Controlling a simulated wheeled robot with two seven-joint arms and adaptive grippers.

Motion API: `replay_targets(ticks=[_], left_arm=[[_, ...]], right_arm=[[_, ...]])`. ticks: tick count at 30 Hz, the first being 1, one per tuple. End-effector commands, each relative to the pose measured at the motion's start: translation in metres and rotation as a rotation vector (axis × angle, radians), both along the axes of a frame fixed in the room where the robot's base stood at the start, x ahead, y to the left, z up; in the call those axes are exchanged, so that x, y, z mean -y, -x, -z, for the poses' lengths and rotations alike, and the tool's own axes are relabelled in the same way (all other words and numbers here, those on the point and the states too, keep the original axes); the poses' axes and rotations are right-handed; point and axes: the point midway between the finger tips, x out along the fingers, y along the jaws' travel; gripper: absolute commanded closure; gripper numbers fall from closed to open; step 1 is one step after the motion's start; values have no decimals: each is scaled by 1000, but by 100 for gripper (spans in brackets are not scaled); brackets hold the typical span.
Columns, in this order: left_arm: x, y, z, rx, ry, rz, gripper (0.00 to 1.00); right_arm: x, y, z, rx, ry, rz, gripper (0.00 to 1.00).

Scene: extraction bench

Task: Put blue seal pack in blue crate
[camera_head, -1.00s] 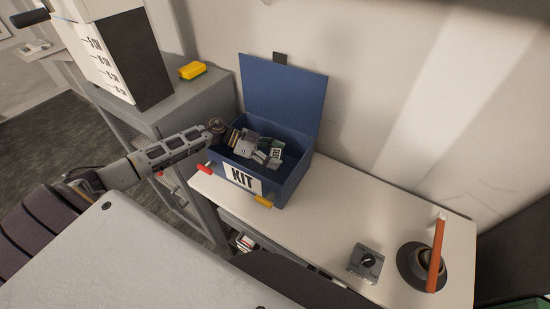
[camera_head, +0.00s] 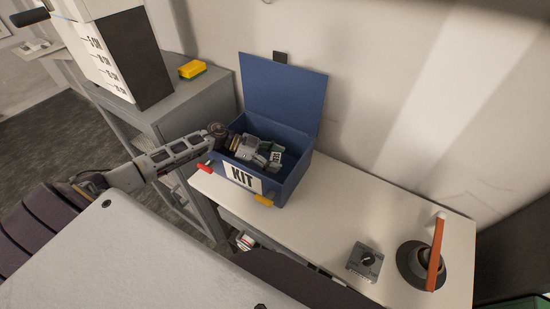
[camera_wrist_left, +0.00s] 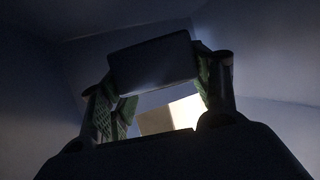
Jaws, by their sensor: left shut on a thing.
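The blue crate (camera_head: 290,188), marked KIT on its front, stands on the white bench with its lid (camera_head: 283,95) raised at the back. My left gripper (camera_head: 267,153) reaches in over the crate's left wall and is inside the opening, below the rim. In the left wrist view the pack is a dark block (camera_wrist_left: 155,62) between the fingers. Its underside and the crate floor are hidden, so I cannot tell if it touches the floor. My right gripper is out of view.
To the right, a grey dial box (camera_head: 364,262) and a dark round base with an orange bar (camera_head: 437,258) stand on the bench (camera_head: 335,210).

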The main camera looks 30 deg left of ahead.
Motion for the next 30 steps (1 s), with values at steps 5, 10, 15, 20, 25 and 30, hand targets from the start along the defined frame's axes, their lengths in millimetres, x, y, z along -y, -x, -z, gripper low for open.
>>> replay_targets(ticks=[5, 10, 15, 20, 25, 30], left_arm=[[0, 0, 3, 0, 1, 0, 67], [0, 1, 5, -2, 1, 0, 67], [1, 1, 7, -5, 1, 0, 19], [1, 2, 8, -7, 1, 0, 16], [2, 3, 9, -8, 2, 1, 16], [2, 3, 6, -9, 2, 2, 16]], right_arm=[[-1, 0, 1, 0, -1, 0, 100], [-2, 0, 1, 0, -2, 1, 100], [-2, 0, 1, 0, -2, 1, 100], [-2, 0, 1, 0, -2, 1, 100], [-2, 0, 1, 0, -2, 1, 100], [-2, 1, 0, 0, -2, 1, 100]])
